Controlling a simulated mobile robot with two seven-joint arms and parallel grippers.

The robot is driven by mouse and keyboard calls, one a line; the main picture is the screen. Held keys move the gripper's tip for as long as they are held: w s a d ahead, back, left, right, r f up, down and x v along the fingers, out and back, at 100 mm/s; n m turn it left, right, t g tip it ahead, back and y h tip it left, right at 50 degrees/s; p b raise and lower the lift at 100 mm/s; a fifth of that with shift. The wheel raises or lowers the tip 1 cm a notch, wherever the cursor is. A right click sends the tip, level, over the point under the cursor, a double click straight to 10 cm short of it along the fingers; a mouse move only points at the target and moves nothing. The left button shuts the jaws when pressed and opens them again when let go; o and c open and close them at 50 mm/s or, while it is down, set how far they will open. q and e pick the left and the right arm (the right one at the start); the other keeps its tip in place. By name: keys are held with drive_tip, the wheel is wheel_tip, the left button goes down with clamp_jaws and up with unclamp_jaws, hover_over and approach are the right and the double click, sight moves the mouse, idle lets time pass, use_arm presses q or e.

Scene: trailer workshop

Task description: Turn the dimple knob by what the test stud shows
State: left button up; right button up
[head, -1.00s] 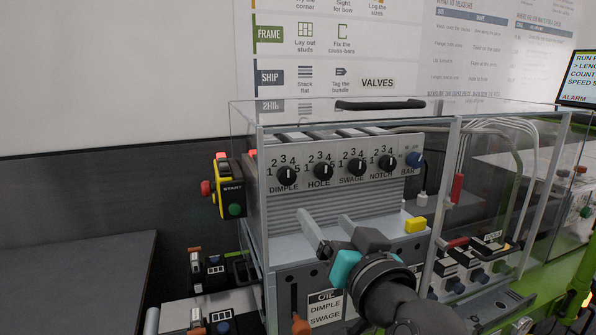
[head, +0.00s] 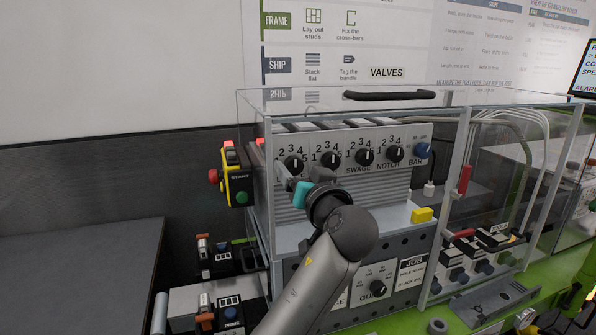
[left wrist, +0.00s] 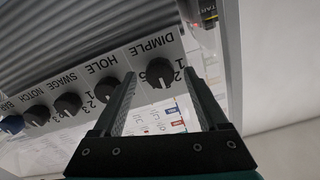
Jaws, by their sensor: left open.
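The dimple knob (head: 292,163), black and round, is leftmost in the row on the grey valve panel (head: 340,137). It has numbers around it. In the left wrist view the dimple knob (left wrist: 160,73) shows between my fingertips, above the word DIMPLE's end of the panel. My left gripper (head: 298,175) is open in front of that knob, just below it in the head view; its fingers (left wrist: 159,82) appear on either side of the knob. I cannot tell whether they touch it. The knob's pointer is hard to read. I cannot make out a test stud. My right gripper is not in view.
The hole (head: 330,160), swage (head: 364,157) and notch (head: 395,154) knobs stand close to the right. A clear case with a black handle (head: 390,95) surrounds the panel. A start box (head: 237,177) is at left. A yellow block (head: 421,215) lies at right.

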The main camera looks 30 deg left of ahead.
use_arm(q)
drive_tip(key=shift+w+a, duration=0.15)
drive_tip(key=shift+a, duration=0.1)
drive_tip(key=shift+c, duration=0.3)
clamp_jaws()
